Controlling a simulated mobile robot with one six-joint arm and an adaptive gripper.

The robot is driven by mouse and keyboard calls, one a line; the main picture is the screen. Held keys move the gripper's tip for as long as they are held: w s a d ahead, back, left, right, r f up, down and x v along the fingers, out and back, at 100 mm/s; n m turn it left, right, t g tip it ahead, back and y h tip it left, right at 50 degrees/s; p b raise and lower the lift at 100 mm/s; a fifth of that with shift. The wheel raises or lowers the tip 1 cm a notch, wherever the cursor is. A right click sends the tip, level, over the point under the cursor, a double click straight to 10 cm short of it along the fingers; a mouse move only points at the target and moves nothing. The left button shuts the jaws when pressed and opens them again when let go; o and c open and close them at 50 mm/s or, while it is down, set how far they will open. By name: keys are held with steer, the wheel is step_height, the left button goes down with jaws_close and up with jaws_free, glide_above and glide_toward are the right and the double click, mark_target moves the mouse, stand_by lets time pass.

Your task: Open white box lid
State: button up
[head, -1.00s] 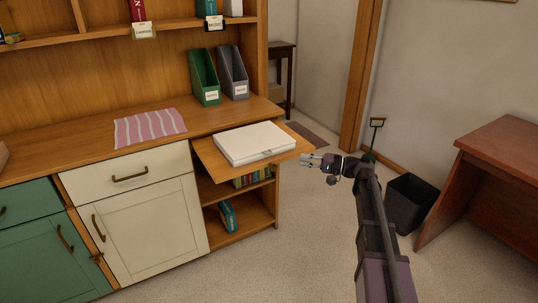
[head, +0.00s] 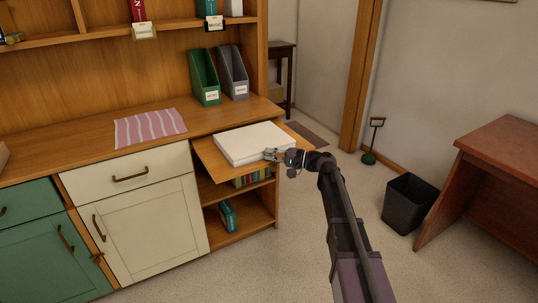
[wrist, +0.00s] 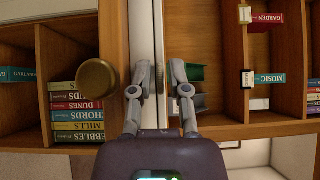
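The white box (head: 250,141) lies flat and closed on the pulled-out wooden shelf (head: 216,163) of the cabinet. In the wrist view its front side shows as a pale upright strip (wrist: 143,25) with a thin seam near its right edge. My gripper (head: 268,154) is at the box's front right edge. In the wrist view my gripper (wrist: 158,68) has its two fingers apart, near the front of the box. Whether either finger touches the box cannot be told.
A brass knob (wrist: 97,78) is close to the left finger in the wrist view. Green (head: 204,77) and grey (head: 233,72) file holders stand behind the box. A striped cloth (head: 150,127) lies on the counter. A black bin (head: 407,204) stands on the floor at right.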

steer(key=shift+a, duration=0.15)
jaws_close()
steer(key=shift+a, duration=0.2)
steer(key=shift+d, duration=0.1)
steer(key=shift+r, duration=0.15)
